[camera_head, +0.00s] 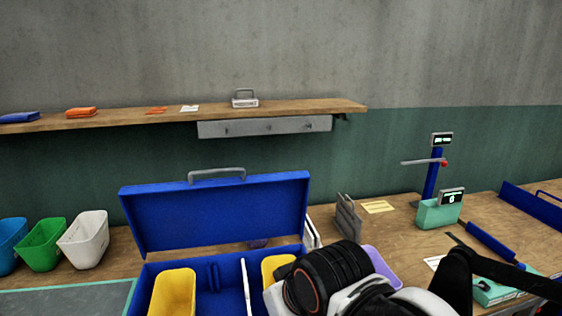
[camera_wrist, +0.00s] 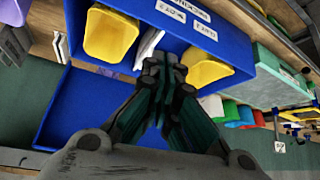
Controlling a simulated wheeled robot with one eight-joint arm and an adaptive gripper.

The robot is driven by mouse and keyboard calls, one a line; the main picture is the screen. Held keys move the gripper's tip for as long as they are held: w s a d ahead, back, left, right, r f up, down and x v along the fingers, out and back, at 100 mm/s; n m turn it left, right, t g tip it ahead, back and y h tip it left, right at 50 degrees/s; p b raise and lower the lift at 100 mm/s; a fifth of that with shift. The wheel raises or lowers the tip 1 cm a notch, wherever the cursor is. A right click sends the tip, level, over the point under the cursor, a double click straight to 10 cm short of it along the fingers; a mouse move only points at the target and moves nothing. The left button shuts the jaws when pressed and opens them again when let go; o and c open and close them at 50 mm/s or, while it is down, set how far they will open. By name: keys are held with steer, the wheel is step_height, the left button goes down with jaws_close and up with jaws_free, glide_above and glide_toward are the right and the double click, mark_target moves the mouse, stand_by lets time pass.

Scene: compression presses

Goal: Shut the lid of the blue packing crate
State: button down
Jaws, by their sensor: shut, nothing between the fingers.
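The blue packing crate (camera_head: 205,276) stands on the bench with its blue lid (camera_head: 215,213) open, leaning up and back; a grey handle (camera_head: 216,174) is on the lid's top edge. Inside are two yellow bins (camera_head: 172,293), blue inner parts and a white divider (camera_head: 247,287). In the wrist view, the crate's labelled wall (camera_wrist: 215,22) is at the top and the lid (camera_wrist: 85,105) at lower left. My gripper (camera_wrist: 163,65) is shut and empty, its tips over the crate opening between the bins in that view. I cannot tell whether it touches anything. My arm hides the crate's right front in the head view.
White, green and blue bins (camera_head: 84,240) stand left of the crate. A purple bin (camera_head: 381,266), a grey holder (camera_head: 347,217) and a teal scale-like device (camera_head: 438,214) are to the right. A wooden shelf (camera_head: 215,113) runs above and behind the lid.

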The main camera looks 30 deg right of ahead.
steer(key=w+d+r+m+g+p, duration=0.1)
steer(key=w+d+r+p, duration=0.2)
steer(key=w+r+p, duration=0.7)
steer(key=w+d+r+p, duration=0.2)
steer(key=w+r+p, duration=0.6)
steer(key=r, duration=0.3)
steer(key=w+d+r+m+h+p, duration=0.2)
steer(key=w+d+p, duration=0.7)
steer(key=w+d, duration=0.45)
step_height(320, 180, down, 9)
steer(key=p, duration=0.1)
steer(key=shift+w+a, duration=0.3)
steer(key=shift+w, duration=0.15)
steer(key=shift+f, duration=0.1)
steer(key=shift+f, duration=0.1)
